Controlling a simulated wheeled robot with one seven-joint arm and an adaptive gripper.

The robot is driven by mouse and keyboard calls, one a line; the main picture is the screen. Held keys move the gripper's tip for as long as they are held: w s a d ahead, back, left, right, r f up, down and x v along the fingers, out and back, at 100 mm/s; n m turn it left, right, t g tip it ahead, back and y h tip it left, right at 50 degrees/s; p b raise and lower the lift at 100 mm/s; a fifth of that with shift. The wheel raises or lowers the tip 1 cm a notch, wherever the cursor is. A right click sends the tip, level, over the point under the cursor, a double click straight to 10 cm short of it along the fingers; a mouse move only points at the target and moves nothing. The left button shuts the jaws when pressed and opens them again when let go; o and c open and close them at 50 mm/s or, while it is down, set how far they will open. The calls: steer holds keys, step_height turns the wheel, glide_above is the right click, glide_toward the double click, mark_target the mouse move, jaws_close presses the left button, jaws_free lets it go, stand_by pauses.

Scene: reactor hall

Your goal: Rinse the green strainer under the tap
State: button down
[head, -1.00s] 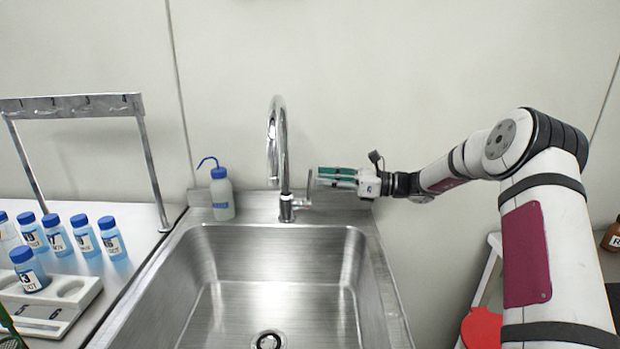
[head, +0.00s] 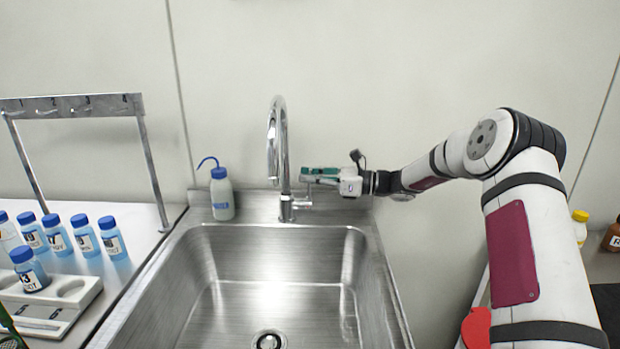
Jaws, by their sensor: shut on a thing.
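The tap (head: 281,150) is a tall chrome gooseneck at the back of the steel sink (head: 195,290), with a small side lever (head: 303,203) at its base. No water stream shows. My gripper (head: 308,175), with green finger pads, points left just right of the tap's neck, and its fingertips are shut at the upper end of the lever. The contact itself is small and partly hidden. A green thing (head: 9,322) at the lower left edge is mostly cut off. It may be the green strainer, but I cannot tell.
A wash bottle (head: 221,195) stands left of the tap. Several blue-capped bottles (head: 84,236), a white rack (head: 65,310) and a metal hook stand (head: 75,106) are on the left counter. The sink basin is empty. A red thing (head: 476,328) is at lower right.

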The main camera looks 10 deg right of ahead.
steer(key=shift+s+a+n, duration=0.15)
steer(key=shift+s+n, duration=0.4)
steer(key=shift+n, duration=0.25)
steer(key=c, duration=1.7)
jaws_free()
steer(key=v, duration=1.2)
steer(key=shift+f, duration=0.25)
